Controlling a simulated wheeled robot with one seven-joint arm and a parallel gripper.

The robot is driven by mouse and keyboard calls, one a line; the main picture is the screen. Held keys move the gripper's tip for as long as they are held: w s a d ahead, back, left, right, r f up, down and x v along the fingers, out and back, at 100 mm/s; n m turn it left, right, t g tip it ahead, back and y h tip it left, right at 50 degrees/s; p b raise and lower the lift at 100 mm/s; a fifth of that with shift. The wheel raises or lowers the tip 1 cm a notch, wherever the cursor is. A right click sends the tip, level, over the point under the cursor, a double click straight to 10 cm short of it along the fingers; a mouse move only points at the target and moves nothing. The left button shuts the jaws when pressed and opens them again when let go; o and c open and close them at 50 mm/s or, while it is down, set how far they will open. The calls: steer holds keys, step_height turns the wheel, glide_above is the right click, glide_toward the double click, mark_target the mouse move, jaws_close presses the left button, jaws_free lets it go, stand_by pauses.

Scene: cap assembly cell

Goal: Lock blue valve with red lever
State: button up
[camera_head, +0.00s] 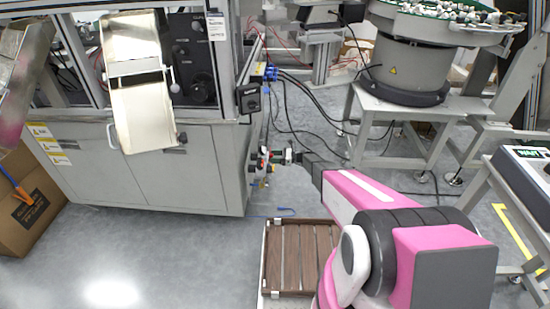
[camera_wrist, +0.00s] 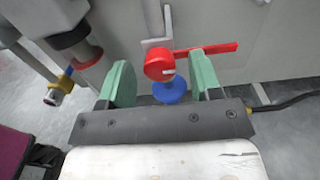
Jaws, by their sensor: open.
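In the wrist view a valve with a round red cap (camera_wrist: 159,64) and a blue round part (camera_wrist: 171,90) under it sits between the two green fingers of my gripper (camera_wrist: 163,85). A red lever (camera_wrist: 207,49) extends from the cap to the right, passing by the top of the right finger. The fingers are open, with a gap on each side of the cap. I cannot tell whether the right finger touches the lever. In the head view my gripper (camera_head: 287,157) is at the right side of the grey machine cabinet, and the valve there is too small to make out clearly.
The grey cabinet (camera_head: 150,165) stands close to my gripper. In the wrist view a pipe with a red ring (camera_wrist: 88,56) is left of the fingers. A wooden slatted pallet (camera_head: 284,258) lies below my arm. A bowl feeder (camera_head: 410,65) stands behind, with cables (camera_head: 300,120) hanging nearby.

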jaws_close()
steer(key=shift+m, duration=8.9)
